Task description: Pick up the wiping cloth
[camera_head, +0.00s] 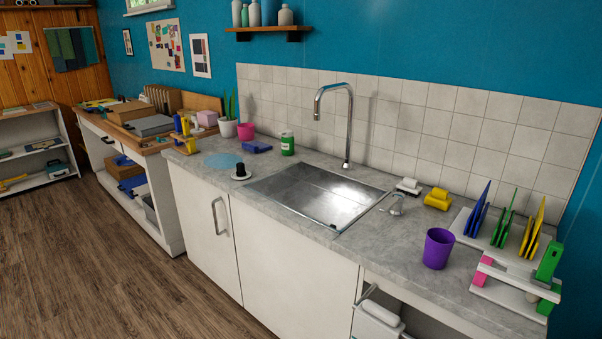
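No cloth can be made out for certain. A flat light-blue round piece (223,160) lies on the grey counter (405,240) left of the sink; I cannot tell whether it is cloth or a mat. A small dark-blue item (257,147) lies behind it, near the green can. A white rounded thing (379,313) is at the open bay under the counter, by a bar handle; its material is unclear. Neither of my grippers is in view.
A steel sink (315,194) with a tall faucet (348,120) sits in the counter. A purple cup (438,248) and a white rack (510,275) with coloured plates stand at the right. The wooden floor (110,265) is clear.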

